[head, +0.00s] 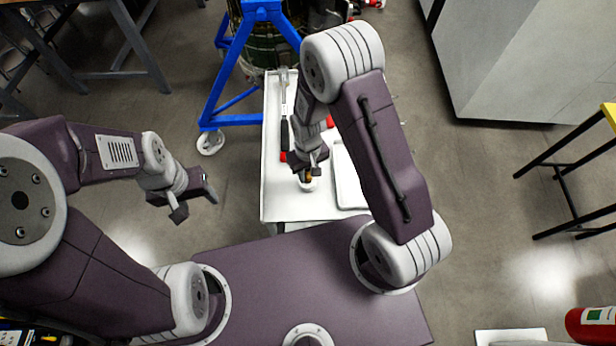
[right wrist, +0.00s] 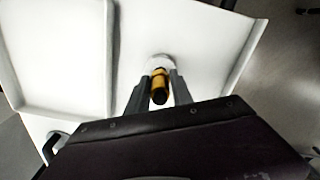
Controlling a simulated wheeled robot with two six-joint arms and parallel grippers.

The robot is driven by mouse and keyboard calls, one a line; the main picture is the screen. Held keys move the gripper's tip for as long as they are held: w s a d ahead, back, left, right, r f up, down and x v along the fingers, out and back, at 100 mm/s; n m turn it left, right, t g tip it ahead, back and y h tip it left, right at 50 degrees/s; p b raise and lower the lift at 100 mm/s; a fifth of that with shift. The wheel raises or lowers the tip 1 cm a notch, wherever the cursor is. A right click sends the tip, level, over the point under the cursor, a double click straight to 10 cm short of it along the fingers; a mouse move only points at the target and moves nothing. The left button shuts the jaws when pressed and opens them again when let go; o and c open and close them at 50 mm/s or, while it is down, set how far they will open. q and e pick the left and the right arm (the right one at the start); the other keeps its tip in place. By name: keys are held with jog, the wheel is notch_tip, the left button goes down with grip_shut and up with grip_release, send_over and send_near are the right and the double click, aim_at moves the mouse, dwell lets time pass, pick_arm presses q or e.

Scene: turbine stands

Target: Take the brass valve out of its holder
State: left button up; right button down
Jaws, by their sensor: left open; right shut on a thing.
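The brass valve (right wrist: 160,82) is yellow-gold with a dark end and sits between the fingers of my right gripper (right wrist: 157,92). In the right wrist view a round white holder (right wrist: 159,61) shows right behind the valve. I cannot tell whether the valve is still seated in it. In the head view my right gripper (head: 306,166) is over the white cart, shut on the valve (head: 308,177), with the holder (head: 307,185) just under it. My left gripper (head: 193,201) is open and empty, out over the floor left of the cart.
The white cart top (head: 278,205) also carries a wrench-like tool (head: 284,130) and a white tray (head: 349,185). A blue turbine stand (head: 212,105) is behind and left of it. A grey cabinet (head: 530,60) stands at the upper right.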

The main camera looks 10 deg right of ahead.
jog(key=shift+r+p, duration=1.75)
jog(key=shift+r, duration=0.25)
